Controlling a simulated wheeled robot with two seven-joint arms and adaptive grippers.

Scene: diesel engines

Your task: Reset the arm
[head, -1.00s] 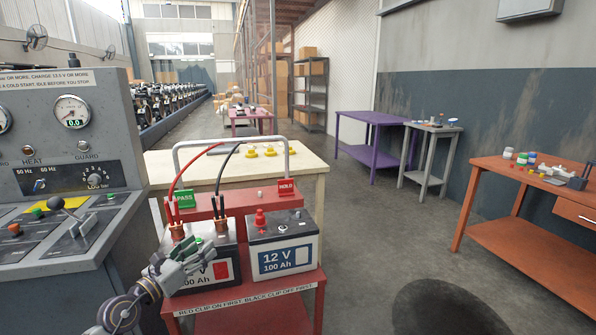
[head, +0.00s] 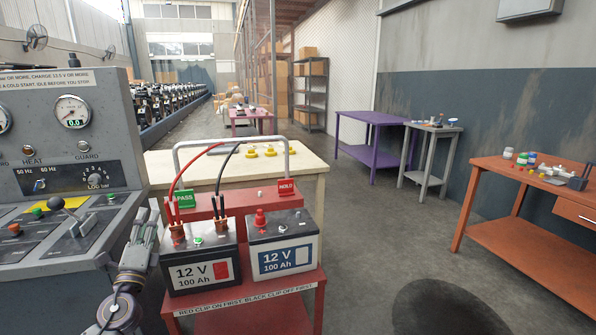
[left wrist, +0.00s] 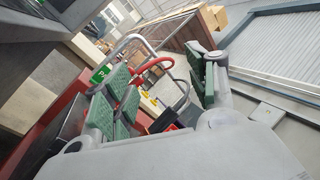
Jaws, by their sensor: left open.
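My left gripper (head: 148,225) is raised at the lower left in the head view, with its fingers pointing up. It is beside the left battery (head: 204,272), between it and the grey control console (head: 70,180). In the left wrist view its green-padded fingers (left wrist: 168,88) are spread apart with nothing gripped between them. The left battery has copper-coloured clips on top, with a red cable (head: 184,175) and a black cable (head: 222,168) rising from them. My right gripper is out of view.
A second battery (head: 284,257) with a blue label stands on the same red cart (head: 245,304). A cream table (head: 310,165) is behind the cart. An orange workbench (head: 530,232) stands at the right. The floor between is clear.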

